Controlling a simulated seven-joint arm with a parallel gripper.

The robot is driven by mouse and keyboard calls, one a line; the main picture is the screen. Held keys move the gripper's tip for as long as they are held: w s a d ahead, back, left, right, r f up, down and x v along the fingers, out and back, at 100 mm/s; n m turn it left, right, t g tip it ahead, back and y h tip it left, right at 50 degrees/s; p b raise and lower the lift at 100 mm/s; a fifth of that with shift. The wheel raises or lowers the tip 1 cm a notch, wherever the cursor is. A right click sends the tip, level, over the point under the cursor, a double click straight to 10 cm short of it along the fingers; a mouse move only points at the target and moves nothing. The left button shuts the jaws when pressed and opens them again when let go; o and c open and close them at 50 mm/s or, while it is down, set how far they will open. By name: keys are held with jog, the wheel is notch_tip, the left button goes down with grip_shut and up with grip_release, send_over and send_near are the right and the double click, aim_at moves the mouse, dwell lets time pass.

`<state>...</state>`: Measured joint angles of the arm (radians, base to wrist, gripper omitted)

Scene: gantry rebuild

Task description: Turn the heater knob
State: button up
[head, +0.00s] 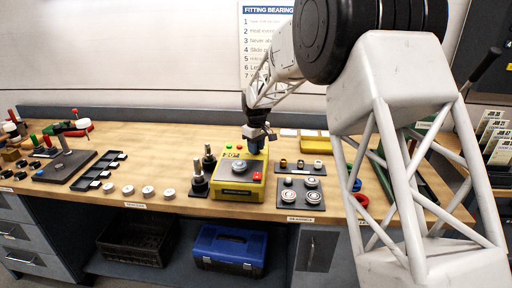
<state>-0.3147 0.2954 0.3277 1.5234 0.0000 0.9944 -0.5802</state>
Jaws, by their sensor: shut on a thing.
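The bearing heater is a yellow box (236,196) near the front edge of the bench. Its top carries a small display reading about 202, a green button, a round silver part (239,166) and a red button (258,176). My gripper (254,150) reaches down from the upper right to the back right corner of the heater's top. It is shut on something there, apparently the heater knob. The fingers hide the knob, so its shape and angle do not show.
Two dark posts (203,170) stand just left of the heater. A dark tray (298,194) with several round bearings lies to the right. A yellow bin (314,146) is behind. Several white discs (148,191) and a black slotted rack (101,171) lie left.

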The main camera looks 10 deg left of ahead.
jog(key=m, duration=1.2)
jog(key=shift+m, duration=0.3)
dwell(0.3)
jog(key=o, duration=0.9)
jog(key=shift+r, duration=3.95)
